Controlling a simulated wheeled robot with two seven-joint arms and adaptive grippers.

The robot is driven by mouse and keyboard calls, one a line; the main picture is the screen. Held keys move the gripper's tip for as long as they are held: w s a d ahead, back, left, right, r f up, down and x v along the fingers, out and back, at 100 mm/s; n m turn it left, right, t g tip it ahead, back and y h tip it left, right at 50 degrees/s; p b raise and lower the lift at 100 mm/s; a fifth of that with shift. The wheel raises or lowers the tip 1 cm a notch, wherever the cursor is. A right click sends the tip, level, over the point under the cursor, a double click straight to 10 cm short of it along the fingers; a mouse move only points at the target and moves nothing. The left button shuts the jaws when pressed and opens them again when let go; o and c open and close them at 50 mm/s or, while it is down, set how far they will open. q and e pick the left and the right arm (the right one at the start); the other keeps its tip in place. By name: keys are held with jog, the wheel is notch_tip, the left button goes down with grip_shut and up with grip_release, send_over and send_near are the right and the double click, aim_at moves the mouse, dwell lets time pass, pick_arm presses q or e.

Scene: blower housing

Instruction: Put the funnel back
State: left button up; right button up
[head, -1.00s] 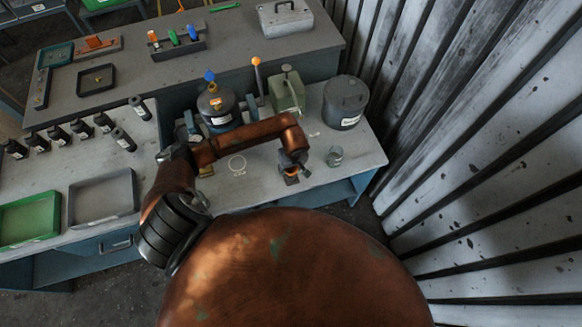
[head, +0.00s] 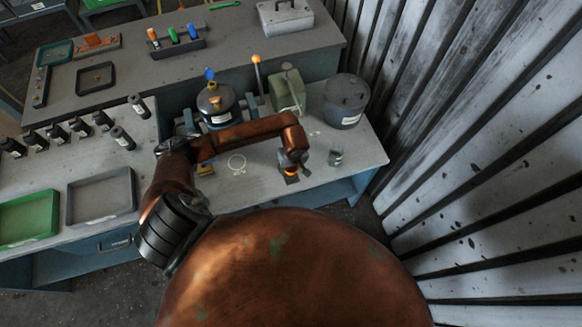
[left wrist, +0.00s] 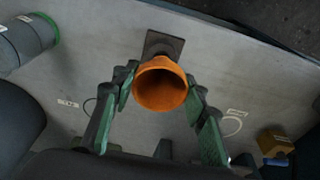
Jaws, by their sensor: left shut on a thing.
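The orange funnel (left wrist: 161,84) is between the green-padded fingers of my left gripper (left wrist: 160,92) in the left wrist view, its round mouth facing the camera. The fingers are shut on it. A dark square pad (left wrist: 164,45) lies on the bench just beyond the funnel. In the head view, my left gripper (head: 291,164) is low over the front of the bench, with a bit of orange below it, above the pad (head: 291,179). I cannot tell whether the funnel touches the pad. My right gripper is not in view.
A small glass (head: 336,158) stands right of the gripper, and a lidded grey pot (head: 345,102) behind it. A dark round vessel (head: 217,106) and green machine (head: 287,91) stand behind my arm. A small yellow block (left wrist: 274,143) lies to one side. The bench around a ring marking (head: 237,164) is clear.

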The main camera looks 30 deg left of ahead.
pick_arm(q)
jog(key=shift+f+b, duration=0.2)
jog(key=shift+b, duration=0.15)
dwell(0.6)
jog(key=shift+f, duration=0.15)
jog(key=shift+f+b, duration=0.3)
jog(key=shift+b, duration=0.25)
jog(key=shift+f, duration=0.1)
jog(key=shift+f, duration=0.1)
